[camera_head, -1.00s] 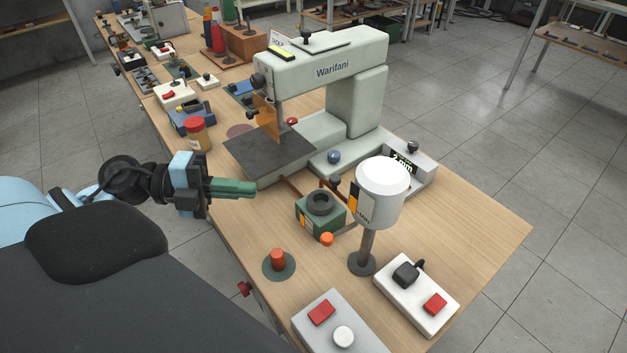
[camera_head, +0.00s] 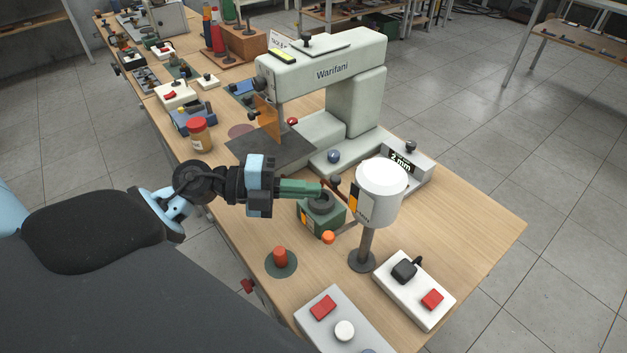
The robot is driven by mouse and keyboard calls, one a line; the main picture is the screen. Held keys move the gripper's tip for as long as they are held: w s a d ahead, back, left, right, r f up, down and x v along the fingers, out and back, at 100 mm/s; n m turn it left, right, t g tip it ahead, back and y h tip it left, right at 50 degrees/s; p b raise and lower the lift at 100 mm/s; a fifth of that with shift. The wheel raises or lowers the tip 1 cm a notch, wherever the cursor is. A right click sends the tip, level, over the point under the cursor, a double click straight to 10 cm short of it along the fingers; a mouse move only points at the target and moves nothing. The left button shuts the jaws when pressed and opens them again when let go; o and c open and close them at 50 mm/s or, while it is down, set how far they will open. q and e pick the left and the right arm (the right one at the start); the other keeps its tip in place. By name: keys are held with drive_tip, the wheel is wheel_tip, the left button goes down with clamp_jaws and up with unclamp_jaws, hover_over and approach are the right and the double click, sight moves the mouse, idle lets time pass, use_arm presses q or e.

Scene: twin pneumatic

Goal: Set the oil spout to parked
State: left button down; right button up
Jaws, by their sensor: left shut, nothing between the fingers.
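A green block (camera_head: 331,222) with a black ring (camera_head: 322,206) on top sits on the bench beside the sewing machine. A dark red rod with a black knob (camera_head: 335,182) rises just behind it. I cannot tell for sure which part is the oil spout. My left gripper (camera_head: 319,189) comes in level from the left. Its green fingers are shut and empty, with the tips over the back of the block by the black ring. Whether they touch is unclear. The fingers hide a thin reddish rod behind the block. My right gripper is not in view.
The sewing machine (camera_head: 357,110) stands behind. A white cylinder on a post (camera_head: 381,193) is close to the right. An orange knob (camera_head: 328,237) is in front of the block, a red button (camera_head: 280,257) nearer. Switch boxes (camera_head: 414,290) are at front right. The bench's right side is clear.

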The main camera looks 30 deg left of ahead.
sight(343, 196)
use_arm(q)
drive_tip(key=shift+w+d+f, duration=0.15)
drive_tip(key=shift+w, duration=0.55)
drive_tip(key=shift+w+d+f, duration=0.1)
drive_tip(key=shift+w+f, duration=0.05)
drive_tip(key=shift+w, duration=0.5)
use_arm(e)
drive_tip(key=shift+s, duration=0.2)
use_arm(q)
drive_tip(key=shift+w+g, duration=0.15)
drive_tip(key=shift+g, duration=0.15)
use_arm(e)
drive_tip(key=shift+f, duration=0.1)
